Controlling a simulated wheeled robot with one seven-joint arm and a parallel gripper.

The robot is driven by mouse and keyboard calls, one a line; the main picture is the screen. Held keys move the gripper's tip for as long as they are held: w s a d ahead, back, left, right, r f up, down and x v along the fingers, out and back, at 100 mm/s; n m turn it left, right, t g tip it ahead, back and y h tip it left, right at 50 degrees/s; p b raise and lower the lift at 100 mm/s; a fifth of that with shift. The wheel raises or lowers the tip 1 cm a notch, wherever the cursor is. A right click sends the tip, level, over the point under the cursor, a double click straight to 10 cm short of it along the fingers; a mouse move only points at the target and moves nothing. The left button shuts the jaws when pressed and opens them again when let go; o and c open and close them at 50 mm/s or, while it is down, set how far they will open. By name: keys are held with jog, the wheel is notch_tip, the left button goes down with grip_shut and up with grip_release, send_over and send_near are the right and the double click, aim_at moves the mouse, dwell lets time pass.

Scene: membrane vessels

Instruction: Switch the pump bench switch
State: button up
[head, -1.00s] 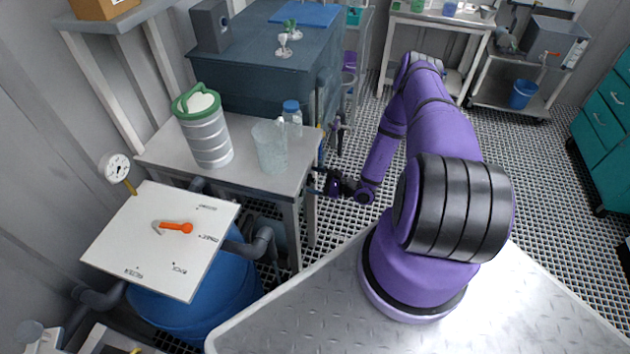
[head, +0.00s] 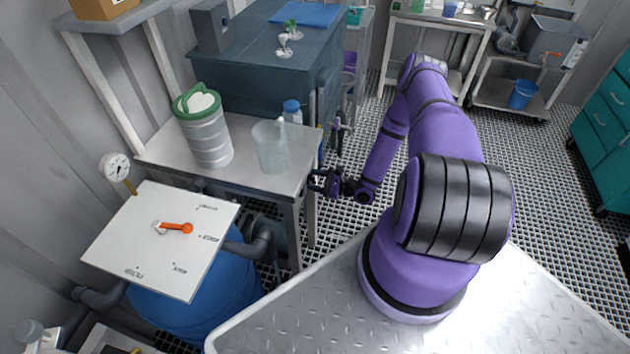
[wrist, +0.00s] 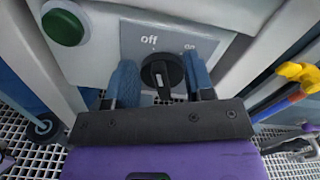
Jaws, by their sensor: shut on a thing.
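In the wrist view, a black rotary switch knob (wrist: 163,75) sits on a grey plate (wrist: 185,40) marked "off" at its upper left and "on" at its upper right. The two blue fingers of my gripper (wrist: 162,82) stand on either side of the knob and are shut on it. The lower part of the knob is partly hidden by the gripper body. In the head view, my gripper (head: 318,181) is at the right end of the bench (head: 295,175), and the switch itself cannot be made out there.
A green push button (wrist: 62,27) is left of the switch plate. Yellow and blue parts (wrist: 298,75) are at right. On the bench stand a ribbed canister (head: 207,135), a clear beaker (head: 271,150) and a blue-capped bottle (head: 292,112). A valve board (head: 120,240) is at front left.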

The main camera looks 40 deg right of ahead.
jog(key=m, duration=0.7)
jog(key=d+m, duration=0.1)
jog(key=m, duration=0.2)
jog(key=shift+w, duration=0.3)
jog(key=shift+m, duration=0.4)
jog(key=o, duration=0.9)
jog(key=v, duration=1)
jog(key=shift+s+d, duration=0.3)
